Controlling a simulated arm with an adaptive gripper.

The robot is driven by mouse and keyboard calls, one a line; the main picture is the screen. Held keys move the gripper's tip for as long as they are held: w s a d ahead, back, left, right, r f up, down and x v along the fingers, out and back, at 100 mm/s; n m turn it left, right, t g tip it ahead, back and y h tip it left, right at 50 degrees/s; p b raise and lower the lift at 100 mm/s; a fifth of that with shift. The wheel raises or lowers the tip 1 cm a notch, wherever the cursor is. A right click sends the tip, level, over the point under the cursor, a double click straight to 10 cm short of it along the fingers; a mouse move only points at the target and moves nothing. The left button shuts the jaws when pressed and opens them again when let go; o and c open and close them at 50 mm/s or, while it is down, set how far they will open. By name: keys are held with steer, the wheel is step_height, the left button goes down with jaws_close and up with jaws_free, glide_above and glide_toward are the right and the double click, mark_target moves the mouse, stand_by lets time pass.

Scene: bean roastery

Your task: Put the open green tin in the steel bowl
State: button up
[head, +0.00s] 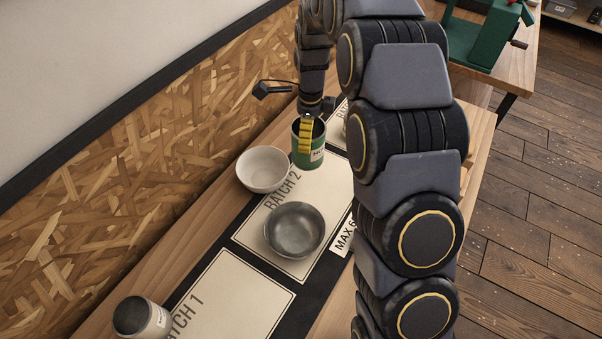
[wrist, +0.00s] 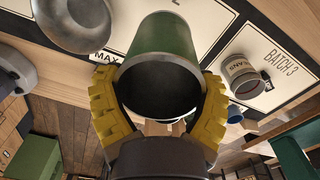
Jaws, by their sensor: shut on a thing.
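The open green tin (head: 318,157) is upright with its dark opening facing up, just beyond the white bowl in the head view. My gripper (head: 307,127) comes down on it from above and is shut on it. In the wrist view the green tin (wrist: 165,42) sits between the two yellow fingers (wrist: 158,90), one at each side of its rim. Whether its base touches the table is hard to tell. The steel bowl (head: 294,231) stands on the Batch 2 card, nearer than the tin. It also shows at the top left of the wrist view (wrist: 75,28).
A white bowl (head: 262,170) stands close to the tin, at its lower left. A labelled tin (head: 145,318) stands at the lower left. The Batch 1 card (head: 235,295) has bare room. A chipboard wall (head: 150,150) borders the table.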

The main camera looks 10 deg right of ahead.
steer(key=s+a+f+m, duration=0.1)
steer(key=s+a, duration=0.2)
steer(key=s, duration=0.4)
steer(key=s+a+f, duration=0.2)
steer(key=s+a, duration=0.1)
steer(key=s, duration=0.3)
steer(key=shift+g, duration=0.3)
steer(key=shift+s+f, duration=0.15)
steer(key=shift+f, duration=1.75)
steer(key=shift+s+f, duration=0.1)
steer(key=shift+f, duration=1.8)
steer(key=shift+f, duration=0.1)
steer(key=o, duration=1.1)
steer(key=shift+c, duration=0.2)
